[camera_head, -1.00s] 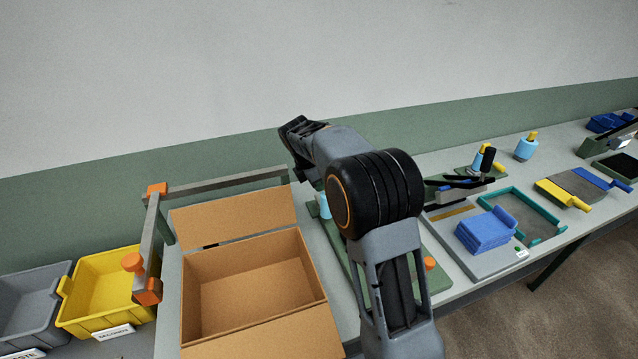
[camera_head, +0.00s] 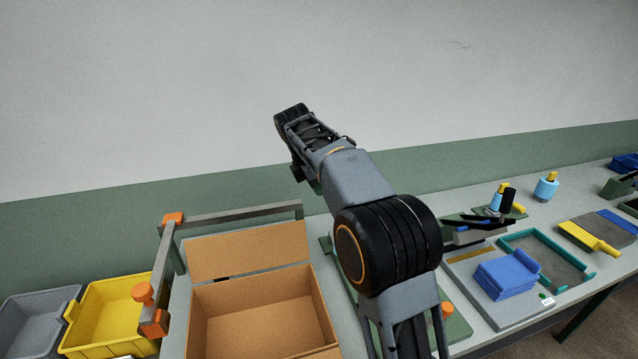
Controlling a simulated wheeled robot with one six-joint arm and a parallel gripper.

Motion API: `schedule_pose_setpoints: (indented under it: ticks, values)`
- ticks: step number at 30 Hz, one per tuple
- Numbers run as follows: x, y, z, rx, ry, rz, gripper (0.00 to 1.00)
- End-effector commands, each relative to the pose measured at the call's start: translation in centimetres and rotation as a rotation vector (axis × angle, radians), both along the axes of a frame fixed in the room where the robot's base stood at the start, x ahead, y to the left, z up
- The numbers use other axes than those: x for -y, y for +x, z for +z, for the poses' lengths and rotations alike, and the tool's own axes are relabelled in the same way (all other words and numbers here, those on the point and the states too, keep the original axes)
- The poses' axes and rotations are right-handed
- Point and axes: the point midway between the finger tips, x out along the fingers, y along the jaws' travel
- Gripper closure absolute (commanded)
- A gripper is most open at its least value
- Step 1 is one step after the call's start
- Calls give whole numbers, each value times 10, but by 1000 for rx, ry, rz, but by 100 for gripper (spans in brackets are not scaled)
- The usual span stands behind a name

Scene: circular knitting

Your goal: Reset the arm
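My arm rises from the bottom of the head view, with its large black joint in front of the table. My gripper (camera_head: 296,135) is at the arm's far end, raised in front of the wall, above and behind the cardboard box. It points away to the upper left. Its fingertips are dark and seen from behind, so I cannot tell whether they are open or shut. No object shows in it.
An open cardboard box (camera_head: 205,315) stands on the table, left of my arm. A grey frame with orange knobs (camera_head: 173,218) stands beside it. Yellow (camera_head: 112,310) and grey (camera_head: 35,318) bins are at far left. Folded blue cloth (camera_head: 505,277) lies on a board at right. Cyan cones (camera_head: 546,188) stand behind.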

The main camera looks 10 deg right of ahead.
Motion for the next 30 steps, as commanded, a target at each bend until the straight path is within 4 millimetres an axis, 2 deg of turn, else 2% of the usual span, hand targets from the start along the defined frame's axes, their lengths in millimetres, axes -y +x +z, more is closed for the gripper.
schedule_pose_setpoints:
  ticks: [6, 16, 20, 23, 26, 29, 30]
  values:
    - [-4, -1, 10, 0, 0, 1, 100]
    - [-4, -1, 10, 0, 0, -1, 100]
    - [-4, 0, 10, 24, 3, -52, 100]
    - [-6, 6, 7, 93, 26, -163, 100]
    - [-11, 6, -22, 137, 67, -337, 100]
    - [-14, -13, -43, 200, 130, -562, 100]
    - [-14, -24, -47, 228, 162, -663, 100]
